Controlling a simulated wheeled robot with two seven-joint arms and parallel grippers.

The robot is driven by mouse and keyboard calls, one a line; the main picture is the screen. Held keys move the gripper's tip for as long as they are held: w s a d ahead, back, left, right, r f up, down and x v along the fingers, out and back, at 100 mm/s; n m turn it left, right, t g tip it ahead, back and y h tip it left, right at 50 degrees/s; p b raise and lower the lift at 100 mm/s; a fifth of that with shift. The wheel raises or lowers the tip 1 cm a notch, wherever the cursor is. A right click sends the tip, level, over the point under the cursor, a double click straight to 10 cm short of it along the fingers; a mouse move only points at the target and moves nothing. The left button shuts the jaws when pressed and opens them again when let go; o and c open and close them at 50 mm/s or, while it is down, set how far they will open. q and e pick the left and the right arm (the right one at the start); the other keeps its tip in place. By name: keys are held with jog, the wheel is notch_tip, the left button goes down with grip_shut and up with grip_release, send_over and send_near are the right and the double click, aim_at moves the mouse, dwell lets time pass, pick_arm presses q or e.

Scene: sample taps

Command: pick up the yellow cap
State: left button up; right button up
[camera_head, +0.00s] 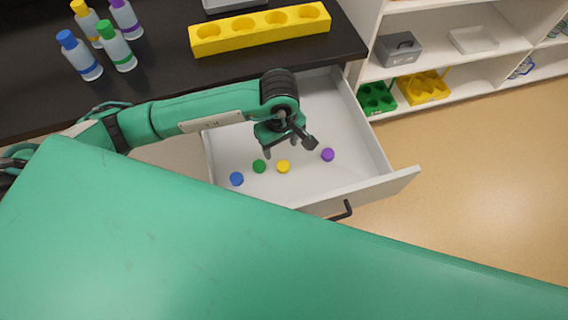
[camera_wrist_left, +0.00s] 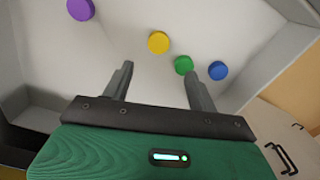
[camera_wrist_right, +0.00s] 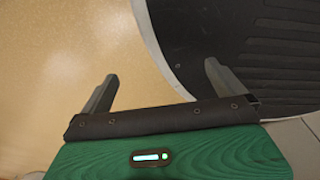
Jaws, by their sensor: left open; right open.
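The yellow cap (camera_head: 283,167) lies on the floor of the open white drawer (camera_head: 232,144), between the green cap (camera_head: 259,166) and the purple cap (camera_head: 327,154). It also shows in the left wrist view (camera_wrist_left: 158,42), ahead of the fingertips and between them from side to side. My left gripper (camera_head: 289,150) is open and empty above the drawer, apart from the yellow cap and just behind it in the head view. My right gripper (camera_wrist_right: 157,80) is open and empty, seen only in its own wrist view, over the tan floor and a dark ridged surface.
The blue cap (camera_head: 236,179) lies left of the green one. The drawer walls enclose the caps. A dark counter (camera_head: 170,75) holds several capped bottles and a yellow rack (camera_head: 260,30). White shelves (camera_head: 460,62) with bins stand at right.

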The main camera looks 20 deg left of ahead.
aim_at(283, 164)
pick_arm(q)
notch_tip(283, 164, down, 4)
jog(key=shift+r, duration=0.1)
jog(key=shift+d+f, duration=0.1)
jog(key=shift+f, duration=0.1)
jog(key=shift+f+p, duration=0.25)
jog(key=shift+p, duration=0.15)
notch_tip(283, 164, down, 4)
jog(key=shift+d+f+p, duration=0.15)
jog(key=shift+p, duration=0.45)
jog(key=shift+f, duration=0.15)
jog(key=shift+c, duration=1.3)
jog(key=c, duration=0.7)
jog(key=shift+c, duration=0.5)
pick_arm(e)
jog(key=shift+s+d+r, duration=0.1)
jog(key=shift+s+d, duration=0.15)
jog(key=shift+s, duration=0.4)
jog(key=shift+s+d+r, duration=0.15)
jog(key=shift+s+d, duration=0.1)
jog(key=shift+s, duration=0.4)
jog(key=shift+s+d+r, duration=0.1)
jog(key=shift+s+d, duration=0.15)
jog(key=shift+s, duration=0.4)
